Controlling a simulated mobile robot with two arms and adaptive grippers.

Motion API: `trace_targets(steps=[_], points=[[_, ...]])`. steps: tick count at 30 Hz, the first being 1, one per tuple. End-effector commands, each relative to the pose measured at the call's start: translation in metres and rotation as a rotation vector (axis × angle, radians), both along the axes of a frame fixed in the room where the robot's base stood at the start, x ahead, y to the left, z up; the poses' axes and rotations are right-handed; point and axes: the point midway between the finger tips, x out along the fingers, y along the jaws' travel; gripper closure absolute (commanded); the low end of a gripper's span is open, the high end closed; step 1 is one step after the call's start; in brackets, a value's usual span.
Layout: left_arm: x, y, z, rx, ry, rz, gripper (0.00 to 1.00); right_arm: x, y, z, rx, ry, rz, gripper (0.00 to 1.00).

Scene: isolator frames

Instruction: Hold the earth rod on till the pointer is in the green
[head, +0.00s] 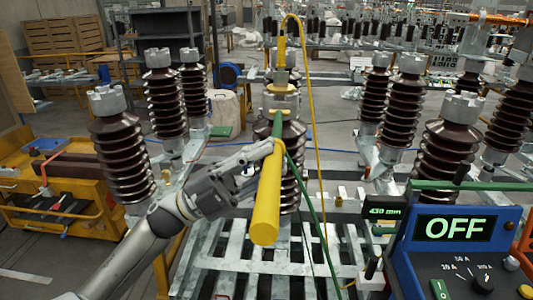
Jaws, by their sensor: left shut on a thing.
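The earth rod (266,205) has a thick yellow handle and a green shaft, and it points up and away from me. My left gripper (259,162) is shut on the handle near its upper end. The shaft's far end lies in line with the metal top of the middle brown insulator (290,185); I cannot tell whether they touch. A blue instrument box (408,262) at the lower right has a screen reading OFF. No pointer in a green zone can be made out. My right gripper is not in view.
Brown ribbed insulators stand on both sides, such as one at left (122,160) and one at right (446,155). A yellow cable (313,110) loops over the middle. A yellow tool cart (60,215) is at left. A slatted metal frame (230,262) lies below.

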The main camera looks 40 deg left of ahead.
Motion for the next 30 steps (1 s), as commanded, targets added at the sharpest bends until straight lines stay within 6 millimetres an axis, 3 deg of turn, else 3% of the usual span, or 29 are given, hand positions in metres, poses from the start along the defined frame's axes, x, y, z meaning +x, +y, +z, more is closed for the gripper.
trace_targets(steps=[21,30], points=[[-0.061,-0.037,0.001,0.000,-0.003,-0.003,1.00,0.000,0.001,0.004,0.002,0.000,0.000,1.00],[-0.065,-0.040,0.001,0.001,-0.003,-0.003,1.00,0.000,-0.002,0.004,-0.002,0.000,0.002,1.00]])
